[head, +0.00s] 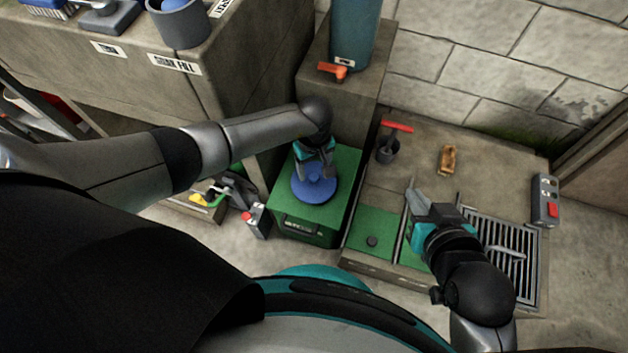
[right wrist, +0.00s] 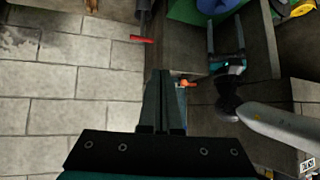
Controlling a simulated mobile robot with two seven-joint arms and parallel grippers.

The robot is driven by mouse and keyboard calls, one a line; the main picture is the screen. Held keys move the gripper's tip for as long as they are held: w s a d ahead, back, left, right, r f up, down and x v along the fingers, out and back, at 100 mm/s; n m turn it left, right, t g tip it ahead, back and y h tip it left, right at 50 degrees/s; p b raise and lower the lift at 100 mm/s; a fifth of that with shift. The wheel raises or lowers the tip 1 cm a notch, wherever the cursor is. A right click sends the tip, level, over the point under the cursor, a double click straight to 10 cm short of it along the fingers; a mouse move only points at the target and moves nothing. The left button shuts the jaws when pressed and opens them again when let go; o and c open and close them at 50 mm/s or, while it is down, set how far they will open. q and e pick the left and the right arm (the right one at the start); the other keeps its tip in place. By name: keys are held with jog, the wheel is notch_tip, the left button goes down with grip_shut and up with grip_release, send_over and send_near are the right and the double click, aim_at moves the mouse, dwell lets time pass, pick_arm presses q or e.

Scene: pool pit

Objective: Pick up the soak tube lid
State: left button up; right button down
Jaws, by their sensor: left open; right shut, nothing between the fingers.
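A blue round lid (head: 314,189) with a raised knob in its middle lies on top of a green box (head: 342,170); I take it for the soak tube lid. Part of it also shows at the top of the right wrist view (right wrist: 217,5). My left gripper (head: 316,172) is open, over the lid, with its fingers by the knob. I cannot tell whether they touch it. The left gripper also shows in the right wrist view (right wrist: 226,40). My right gripper (head: 412,185) is shut and empty, above the stone ledge to the right; its fingers also show in the right wrist view (right wrist: 163,85).
A blue cylinder (head: 355,35) with an orange tap (head: 333,71) stands on a plinth behind the box.

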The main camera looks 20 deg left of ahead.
aim_at(314, 176)
pick_arm(q)
jog(key=shift+w+f+b, duration=0.1)
jog(key=shift+f+b, duration=0.3)
jog(key=shift+f, duration=0.2)
jog(key=shift+w+a+f+b, duration=0.1)
jog(key=shift+w+f+b, duration=0.1)
jog(key=shift+f+b, duration=0.9)
jog(key=shift+f, duration=0.25)
jog(key=shift+f+b, duration=0.35)
jog(key=shift+f, duration=0.15)
pick_arm(e)
jog(key=a+r+t+y, duration=0.3)
jog(key=a+t, duration=0.2)
jog(key=t, duration=0.1)
jog(key=shift+a+r+m+t, duration=0.15)
jog(key=shift+a+m+t, duration=0.05)
jog(key=shift+m+t, duration=0.2)
pick_arm(q)
grip_shut()
